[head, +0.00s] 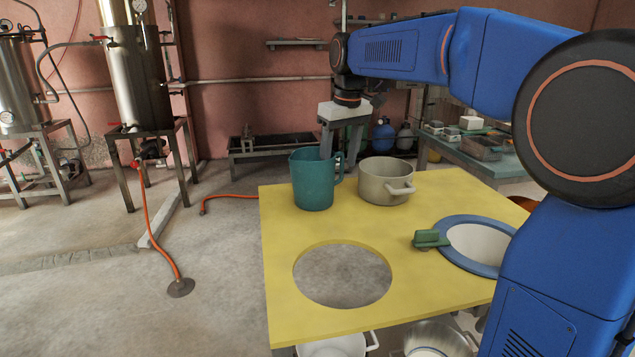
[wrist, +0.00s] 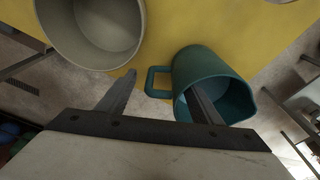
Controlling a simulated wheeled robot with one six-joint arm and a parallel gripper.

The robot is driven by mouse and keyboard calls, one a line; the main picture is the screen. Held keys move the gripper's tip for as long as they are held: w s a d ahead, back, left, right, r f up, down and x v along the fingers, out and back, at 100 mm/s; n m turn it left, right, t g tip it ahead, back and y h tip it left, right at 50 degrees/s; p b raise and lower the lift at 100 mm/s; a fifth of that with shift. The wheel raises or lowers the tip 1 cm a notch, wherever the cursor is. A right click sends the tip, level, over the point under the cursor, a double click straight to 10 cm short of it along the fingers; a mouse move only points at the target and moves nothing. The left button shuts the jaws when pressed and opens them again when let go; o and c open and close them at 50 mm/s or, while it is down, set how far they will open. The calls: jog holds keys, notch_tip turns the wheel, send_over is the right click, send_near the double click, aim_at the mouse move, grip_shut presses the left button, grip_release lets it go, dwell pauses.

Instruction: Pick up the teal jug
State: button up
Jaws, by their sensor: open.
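The teal jug (head: 313,182) stands upright on the yellow tabletop (head: 280,285), near its far left edge. In the wrist view the jug (wrist: 211,66) shows its open mouth, with its handle (wrist: 152,82) on the left. My gripper (head: 340,150) is open and empty, pointing down at the jug's handle side. In the wrist view its fingers (wrist: 160,80) stand apart on either side of the handle. The right finger overlaps the jug's mouth; the left finger is over the gap beside the beige pot. How deep the fingertips reach is unclear.
The beige pot (head: 385,181) stands close to the jug's right; it also shows in the wrist view (wrist: 65,35).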

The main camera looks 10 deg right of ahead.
jog(key=shift+w+a+f, duration=0.1)
jog(key=shift+w+f, duration=0.1)
jog(key=shift+f, duration=1.2)
jog(key=shift+w+a+f, duration=0.1)
jog(key=shift+w+f, duration=0.05)
jog(key=shift+f, duration=1.2)
jog(key=shift+c, duration=0.3)
grip_shut()
